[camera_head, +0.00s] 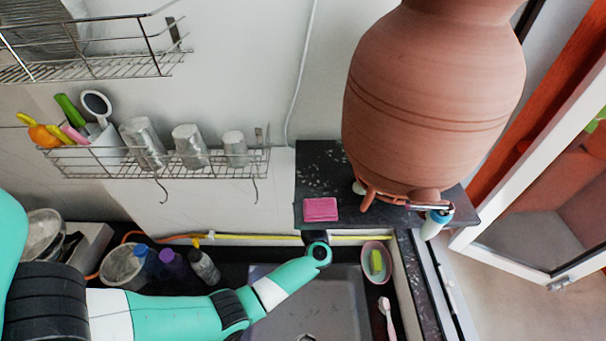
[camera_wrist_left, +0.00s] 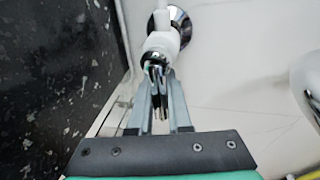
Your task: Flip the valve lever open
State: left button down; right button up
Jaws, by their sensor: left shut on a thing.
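In the left wrist view a white valve body (camera_wrist_left: 160,42) projects from a round chrome flange (camera_wrist_left: 180,22) on the white wall. A shiny chrome piece at its near end, which looks like the valve lever (camera_wrist_left: 153,59), sits between the fingertips. My left gripper (camera_wrist_left: 157,76) is shut on it, with the fingers pointing at the valve. The fingers partly cover the lever, so its angle is hard to read. In the head view my left arm reaches to just below the dark speckled shelf; the gripper and valve are hidden there. My right gripper is in neither view.
A large clay pot (camera_head: 430,100) stands on the speckled shelf (camera_head: 318,165) beside a pink sponge (camera_head: 320,209). The sink (camera_head: 325,300), bottles (camera_head: 172,268) and a dish with a green sponge (camera_head: 376,250) lie around my arm. A wire rack (camera_head: 80,165) hangs left.

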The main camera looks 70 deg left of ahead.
pick_arm(q)
jog(key=shift+r+m, duration=0.2)
jog(key=shift+m, duration=0.4)
jog(key=c, duration=0.9)
grip_release()
jog(key=b+v, duration=0.2)
jog(key=v, duration=0.9)
jog(key=shift+s+d+f, duration=0.15)
jog(key=shift+d, duration=0.15)
